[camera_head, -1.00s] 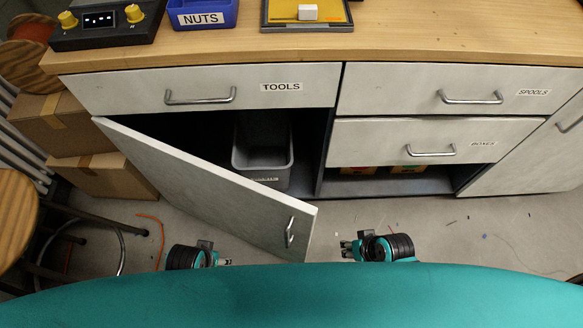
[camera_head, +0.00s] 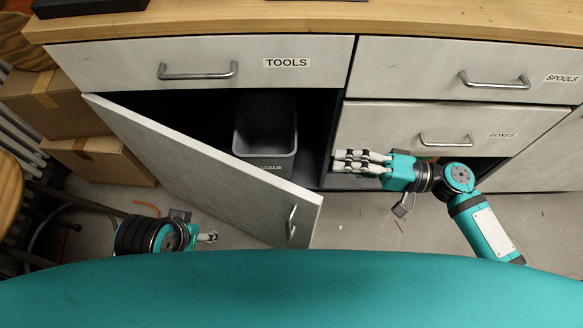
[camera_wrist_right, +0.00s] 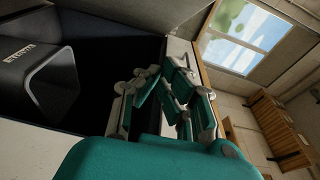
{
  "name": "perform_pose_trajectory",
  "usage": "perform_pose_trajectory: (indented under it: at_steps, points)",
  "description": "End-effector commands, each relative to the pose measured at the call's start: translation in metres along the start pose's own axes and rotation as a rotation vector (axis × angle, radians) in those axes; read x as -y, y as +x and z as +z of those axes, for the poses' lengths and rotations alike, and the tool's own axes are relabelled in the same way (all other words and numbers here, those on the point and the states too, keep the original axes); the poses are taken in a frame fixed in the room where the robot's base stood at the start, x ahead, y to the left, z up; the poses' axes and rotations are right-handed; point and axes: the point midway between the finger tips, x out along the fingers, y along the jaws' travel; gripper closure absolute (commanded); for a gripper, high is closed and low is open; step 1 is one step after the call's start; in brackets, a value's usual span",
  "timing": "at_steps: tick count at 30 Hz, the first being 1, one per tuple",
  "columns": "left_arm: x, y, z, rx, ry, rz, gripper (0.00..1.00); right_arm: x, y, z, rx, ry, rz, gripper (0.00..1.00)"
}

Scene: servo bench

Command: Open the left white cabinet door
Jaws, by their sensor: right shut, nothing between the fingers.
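The left white cabinet door (camera_head: 205,168) stands partly open in the head view, hinged at its left edge and swung out toward me. Its bar handle (camera_head: 291,222) is near the free edge. My right gripper (camera_head: 340,162) is shut and empty, in front of the right side of the cabinet opening. It is apart from the door, beyond and to the right of the free edge. In the right wrist view the right gripper's fingers (camera_wrist_right: 160,95) show close up beside the dark opening. My left gripper (camera_head: 212,237) is low, in front of the door; its small fingertips do not show their state.
A grey bin (camera_head: 265,140) stands inside the open cabinet and also shows in the right wrist view (camera_wrist_right: 42,70). The TOOLS drawer (camera_head: 200,50) is above, the BOXES drawer (camera_head: 380,120) to the right. Cardboard boxes (camera_head: 100,160) stand left of the door.

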Motion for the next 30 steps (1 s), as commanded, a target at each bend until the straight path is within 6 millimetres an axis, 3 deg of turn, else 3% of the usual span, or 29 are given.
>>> perform_pose_trajectory:
  at_steps: [5,18,24,30]
  points:
    - [0.000,-0.002,0.000,-0.001,0.000,-0.001,0.43,0.005,0.012,-0.001,0.003,0.007,-0.017,1.00]
    - [0.000,-0.003,-0.001,-0.001,0.000,0.000,0.43,0.006,0.102,-0.001,0.002,0.005,-0.016,1.00]
    - [0.000,-0.006,-0.002,-0.001,0.000,-0.001,0.43,0.005,0.107,0.029,0.002,0.008,-0.013,1.00]
    - [0.000,-0.006,-0.002,-0.001,0.000,0.000,0.43,0.005,0.109,0.038,0.000,0.007,-0.013,1.00]
